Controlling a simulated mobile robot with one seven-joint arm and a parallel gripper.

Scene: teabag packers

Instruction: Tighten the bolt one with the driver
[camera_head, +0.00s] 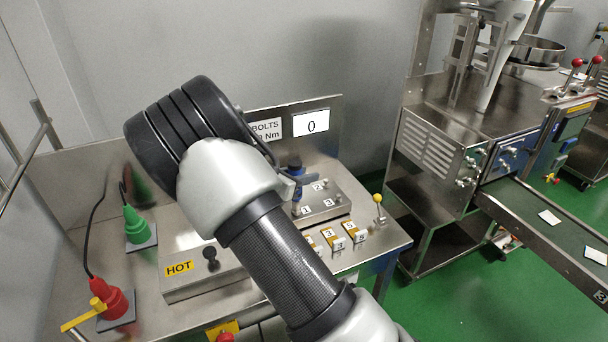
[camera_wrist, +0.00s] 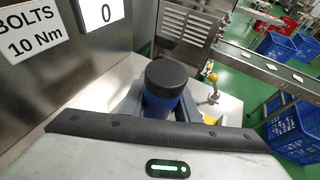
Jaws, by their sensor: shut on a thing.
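The driver (camera_wrist: 164,84) has a blue body and a black round cap, seen from above in the wrist view. My gripper (camera_wrist: 162,108) is shut on it, with a grey finger on either side. In the head view the driver (camera_head: 296,163) stands about upright at the left part of a steel bolt block (camera_head: 328,209), close to the label 1 (camera_head: 306,211). Bolt one is hidden there, and I cannot tell whether the driver's tip touches it. The display (camera_head: 311,123) above reads 0, beside a sign (camera_head: 267,130) reading BOLTS and 10 Nm.
A box marked HOT (camera_head: 180,267) lies left of the block. Numbered yellow-brown pieces (camera_head: 336,239) and a yellow-knobbed lever (camera_head: 378,206) are at the bench's front right. Green (camera_head: 136,225) and red (camera_head: 113,302) corded items stand left. A conveyor machine (camera_head: 455,150) stands right.

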